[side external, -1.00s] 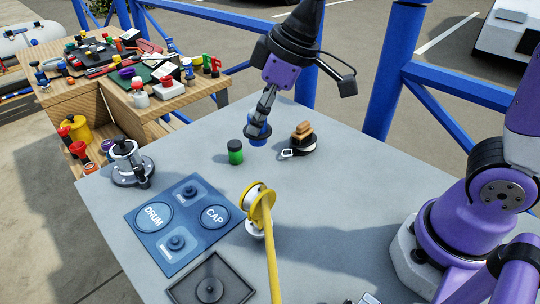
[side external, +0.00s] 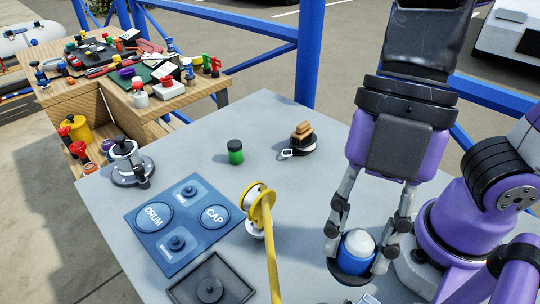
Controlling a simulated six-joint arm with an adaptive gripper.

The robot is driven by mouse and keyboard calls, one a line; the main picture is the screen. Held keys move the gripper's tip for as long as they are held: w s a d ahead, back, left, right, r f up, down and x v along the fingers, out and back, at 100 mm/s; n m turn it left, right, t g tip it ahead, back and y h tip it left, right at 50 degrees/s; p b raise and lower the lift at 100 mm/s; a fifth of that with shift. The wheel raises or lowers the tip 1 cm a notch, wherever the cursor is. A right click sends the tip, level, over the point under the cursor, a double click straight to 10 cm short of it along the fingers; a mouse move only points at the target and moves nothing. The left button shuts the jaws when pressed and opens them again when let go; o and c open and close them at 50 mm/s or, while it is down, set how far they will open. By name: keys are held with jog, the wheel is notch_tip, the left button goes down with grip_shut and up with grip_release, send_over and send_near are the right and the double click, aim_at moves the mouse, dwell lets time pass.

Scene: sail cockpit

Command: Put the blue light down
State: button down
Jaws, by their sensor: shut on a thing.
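The blue light (side external: 356,253) has a blue body with a white dome on top. It is between the fingers of my gripper (side external: 361,250), at the lower right of the side external view. My gripper is shut on it and points down, with a finger on each side. The light looks upright. A dark round shape shows under it, and I cannot tell whether the light touches the table (side external: 330,185).
A blue mat (side external: 205,247) marked DRUM and CAP, a black tray (side external: 238,288), a yellow-handled tool (side external: 262,222), a green jar (side external: 235,153), a black block holder (side external: 302,143) and a metal winch (side external: 130,165) are on the table. The table's middle right is clear.

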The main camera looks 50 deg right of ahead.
aim_at(372, 275)
jog(key=shift+n+g, duration=0.3)
jog(key=shift+n, duration=0.5)
jog(key=f, duration=0.1)
jog(key=s+f, duration=0.1)
jog(key=f, duration=0.1)
jog(key=s+f, duration=0.1)
jog(key=f, duration=0.1)
jog(key=shift+s+d, duration=0.15)
jog(key=shift+d, duration=0.05)
jog(key=w+d+f, duration=0.1)
jog(key=w+f, duration=0.1)
jog(key=w, duration=0.1)
jog(key=w+d+f, duration=0.1)
jog(key=w+f, duration=0.2)
jog(key=w, duration=0.1)
jog(key=w+d+f, duration=0.1)
jog(key=w+f, duration=0.1)
jog(key=w, duration=0.2)
jog(key=shift+d+f, duration=0.15)
jog(key=shift+f, duration=1.9)
